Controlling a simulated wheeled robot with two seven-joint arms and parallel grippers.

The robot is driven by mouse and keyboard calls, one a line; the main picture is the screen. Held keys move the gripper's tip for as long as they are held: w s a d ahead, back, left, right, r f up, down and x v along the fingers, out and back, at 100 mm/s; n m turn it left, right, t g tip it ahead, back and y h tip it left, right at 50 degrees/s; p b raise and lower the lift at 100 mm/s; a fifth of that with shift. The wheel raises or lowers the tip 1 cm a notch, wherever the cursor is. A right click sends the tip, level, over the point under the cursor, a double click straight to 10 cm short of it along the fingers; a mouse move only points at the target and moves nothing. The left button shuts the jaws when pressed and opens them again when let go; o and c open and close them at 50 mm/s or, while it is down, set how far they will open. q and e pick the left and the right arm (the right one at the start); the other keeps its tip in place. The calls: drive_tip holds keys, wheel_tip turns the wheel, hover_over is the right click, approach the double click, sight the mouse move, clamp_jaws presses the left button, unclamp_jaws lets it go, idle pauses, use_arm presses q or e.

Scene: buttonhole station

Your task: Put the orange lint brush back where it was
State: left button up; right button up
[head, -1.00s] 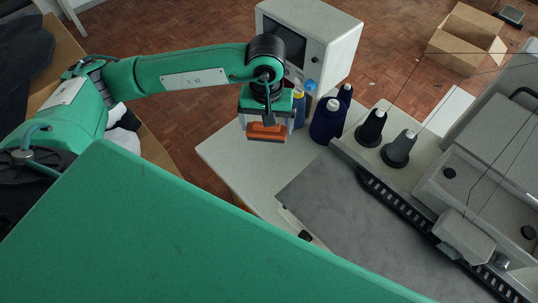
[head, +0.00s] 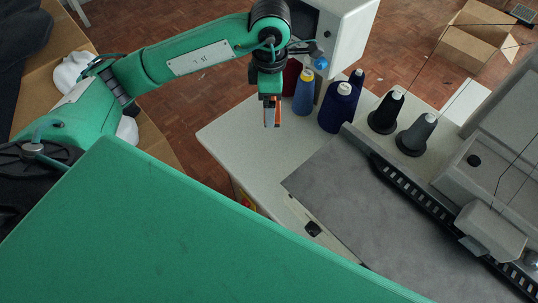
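My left gripper (head: 272,122) hangs over the far left part of the white table (head: 235,140), seen edge-on. It appears shut on the orange lint brush (head: 267,113), which shows only as a narrow orange strip beside the fingers. Most of the brush is hidden by the gripper. The gripper and brush look to be above the tabletop, but I cannot tell the exact height. My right gripper is out of view.
A blue thread cone (head: 304,97) and a dark red one (head: 292,78) stand close behind the gripper. A white screened unit (head: 348,35) is behind. The table's left part is clear.

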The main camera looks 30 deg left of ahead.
use_arm(q)
drive_tip(key=n, duration=0.1)
drive_tip(key=n+b, duration=0.1)
drive_tip(key=n, duration=0.3)
drive_tip(key=shift+w+a+f+b, duration=0.15)
drive_tip(key=shift+a+f+b, duration=0.15)
drive_tip(key=shift+f+b, duration=0.1)
drive_tip(key=n, duration=0.3)
drive_tip(key=shift+w+a+f+b, duration=0.1)
drive_tip(key=shift+a+b, duration=0.1)
drive_tip(key=shift+b, duration=0.2)
drive_tip(key=shift+n, duration=0.3)
wheel_tip(320, 180, down, 16)
drive_tip(key=shift+r+p, duration=0.1)
drive_tip(key=shift+p, duration=0.65)
wheel_tip(320, 180, down, 4)
drive_tip(key=shift+r, duration=0.25)
drive_tip(key=shift+f, duration=0.3)
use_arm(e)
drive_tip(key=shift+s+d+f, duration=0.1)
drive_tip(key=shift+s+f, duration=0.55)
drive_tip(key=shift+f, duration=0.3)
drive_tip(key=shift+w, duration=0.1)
